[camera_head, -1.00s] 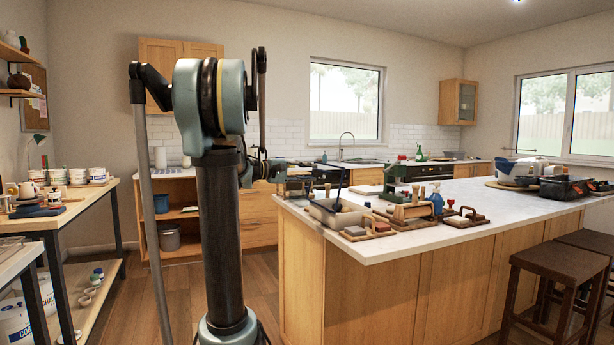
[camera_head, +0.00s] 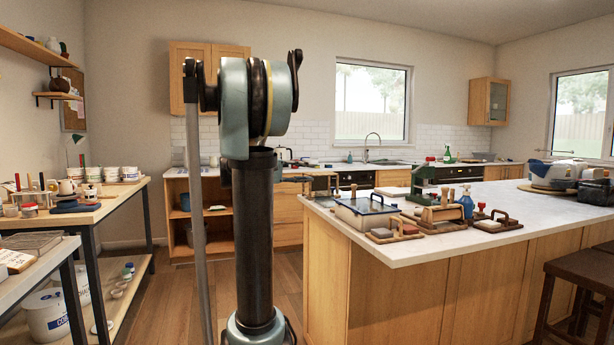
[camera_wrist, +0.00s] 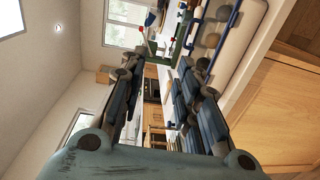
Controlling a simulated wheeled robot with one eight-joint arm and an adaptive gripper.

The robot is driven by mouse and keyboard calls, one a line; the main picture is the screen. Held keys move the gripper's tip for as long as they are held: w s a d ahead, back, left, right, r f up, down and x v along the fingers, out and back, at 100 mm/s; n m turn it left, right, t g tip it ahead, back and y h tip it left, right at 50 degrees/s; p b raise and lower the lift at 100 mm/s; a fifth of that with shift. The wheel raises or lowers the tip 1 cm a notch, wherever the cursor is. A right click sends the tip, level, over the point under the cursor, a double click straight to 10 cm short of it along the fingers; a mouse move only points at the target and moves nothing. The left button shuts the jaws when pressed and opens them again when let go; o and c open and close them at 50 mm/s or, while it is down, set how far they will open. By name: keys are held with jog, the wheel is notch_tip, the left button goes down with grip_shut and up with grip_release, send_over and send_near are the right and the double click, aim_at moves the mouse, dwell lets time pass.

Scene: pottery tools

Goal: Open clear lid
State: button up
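A pale container with a clear, blue-edged lid (camera_head: 366,205) stands at the left end of the white island. The lid looks flat across its top, with a dark handle standing up from it. In the wrist view the container (camera_wrist: 243,48) is at the upper right; its blue rim and brown tools inside show. My gripper (camera_wrist: 160,66) is open, its two fingers apart with nothing between them. It is beside the container and apart from it, as far as the wrist view shows. My column hides part of the arm in the head view.
Wooden-handled tools on boards (camera_head: 396,231), a green press (camera_head: 423,179) and a blue spray bottle (camera_head: 466,203) stand close to the container's right. Dark stools (camera_head: 578,272) are at the front right. The floor (camera_head: 287,290) left of the island is clear.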

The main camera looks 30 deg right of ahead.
dwell(0.5)
jog(key=s+a+f+t+y, duration=0.1)
jog(key=s+a+f+y, duration=0.2)
jog(key=f, duration=0.4)
jog(key=s+a+f+n+t+y, duration=0.1)
jog(key=s+a+f+y, duration=0.1)
jog(key=s+a+f, duration=0.3)
jog(key=s+a+f+t+y, duration=0.1)
jog(key=s+a+f+y, duration=0.2)
jog(key=s+a+f, duration=0.2)
notch_tip(320, 180, down, 4)
jog(key=shift+a+r+n+t+y, duration=0.2)
jog(key=shift+a+n+t+y, duration=0.1)
jog(key=shift+a, duration=0.15)
jog(key=s+a+f+y, duration=0.2)
jog(key=s+a+f, duration=0.1)
jog(key=a+f, duration=0.2)
jog(key=s+a+f+t+y, duration=0.1)
jog(key=s+a+f+y, duration=0.2)
jog(key=a+f, duration=0.2)
jog(key=s+a+f+y, duration=0.3)
jog(key=s+a+f, duration=0.1)
jog(key=a, duration=0.4)
jog(key=shift+a+f+n+t, duration=0.1)
jog(key=shift+f+n+t, duration=0.2)
jog(key=shift+f, duration=0.6)
jog(key=c, duration=0.4)
jog(key=shift+a, duration=0.15)
grip_shut()
